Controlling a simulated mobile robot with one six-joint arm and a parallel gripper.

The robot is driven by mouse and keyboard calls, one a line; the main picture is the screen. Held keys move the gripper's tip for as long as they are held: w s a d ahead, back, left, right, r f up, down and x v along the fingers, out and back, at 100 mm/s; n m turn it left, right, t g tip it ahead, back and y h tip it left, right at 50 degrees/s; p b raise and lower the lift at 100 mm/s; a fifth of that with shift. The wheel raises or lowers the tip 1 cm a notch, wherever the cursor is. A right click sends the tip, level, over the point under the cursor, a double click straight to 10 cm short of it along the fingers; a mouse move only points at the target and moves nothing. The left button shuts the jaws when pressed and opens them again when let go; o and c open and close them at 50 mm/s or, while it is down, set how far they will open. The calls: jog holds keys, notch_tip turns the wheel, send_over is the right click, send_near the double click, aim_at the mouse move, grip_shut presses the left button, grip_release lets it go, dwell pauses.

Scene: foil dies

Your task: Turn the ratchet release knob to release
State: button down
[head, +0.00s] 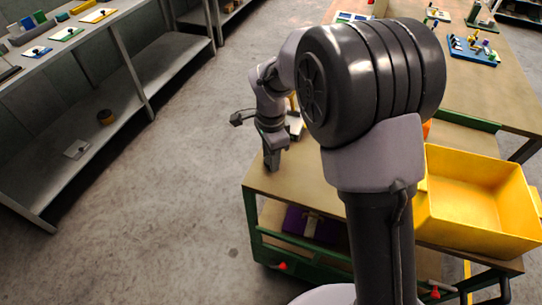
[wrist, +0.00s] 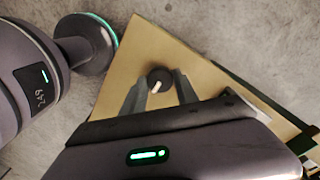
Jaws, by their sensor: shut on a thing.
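The ratchet release knob (wrist: 160,77) is a round black knob with a pale pointer mark, seen in the wrist view near the corner of a tan top. In the head view my gripper (head: 271,162) is low at the left corner of the green-framed cart (head: 264,182). The knob cannot be made out there, and my arm covers much of the cart.
A yellow bin (head: 430,210) stands on the cart's right side. A purple item (head: 296,222) lies on its lower shelf. Metal shelving (head: 115,100) with small parts is at left, and a table (head: 510,92) with a blue tray (head: 470,58) at upper right. Open floor lies between.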

dwell(0.3)
jog(key=c, duration=0.9)
grip_release()
jog(key=shift+c, duration=0.2)
notch_tip(320, 180, up, 18)
jog(key=p, duration=0.7)
jog(key=shift+f, duration=0.25)
